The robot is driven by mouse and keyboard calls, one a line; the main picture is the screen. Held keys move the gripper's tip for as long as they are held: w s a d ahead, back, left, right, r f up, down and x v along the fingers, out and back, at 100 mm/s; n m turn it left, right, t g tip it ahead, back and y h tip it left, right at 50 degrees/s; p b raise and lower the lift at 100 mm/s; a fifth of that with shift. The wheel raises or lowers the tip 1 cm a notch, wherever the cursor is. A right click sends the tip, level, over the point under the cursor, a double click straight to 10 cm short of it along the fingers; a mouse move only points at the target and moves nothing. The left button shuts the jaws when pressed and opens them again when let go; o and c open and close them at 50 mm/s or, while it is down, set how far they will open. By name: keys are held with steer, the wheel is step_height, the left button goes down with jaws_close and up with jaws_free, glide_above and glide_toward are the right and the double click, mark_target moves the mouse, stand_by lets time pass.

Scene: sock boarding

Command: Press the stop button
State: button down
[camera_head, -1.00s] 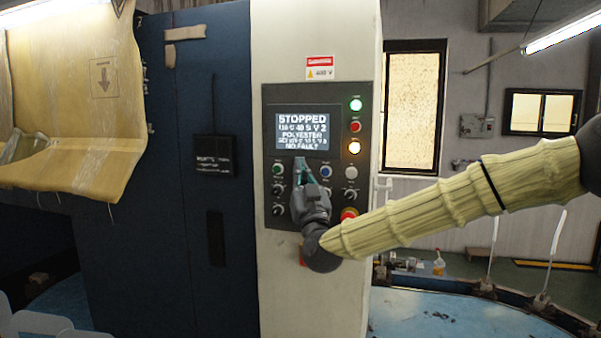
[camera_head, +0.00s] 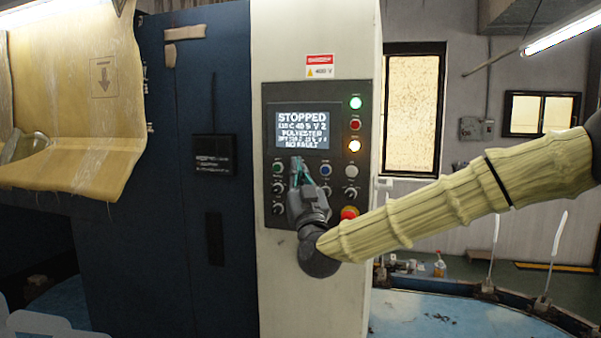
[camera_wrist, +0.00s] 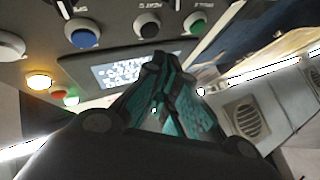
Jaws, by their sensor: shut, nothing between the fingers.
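The control panel (camera_head: 268,128) is on the white cabinet front. Its screen (camera_head: 302,122) reads STOPPED and NO FAULT. Below the screen is a row with a green button (camera_head: 277,168), a blue button (camera_head: 325,171) and a white button (camera_head: 351,171). The wrist view shows a black button (camera_wrist: 147,25) between the green button (camera_wrist: 195,22) and the blue one (camera_wrist: 82,33); my fingers hide it in the head view.
A red mushroom button (camera_head: 349,212) with a yellow base sits low on the panel, close to my wrist. Several dark knobs (camera_head: 278,189) are under the button row. Green, red and amber lamps (camera_head: 355,146) line the screen's right side. A blue cabinet (camera_head: 190,240) stands left.

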steer(key=s, duration=0.2)
steer(key=s+a+b, duration=0.1)
steer(key=s, duration=0.1)
steer(key=shift+a, duration=0.1)
steer(key=shift+w, duration=0.1)
stand_by(0.6)
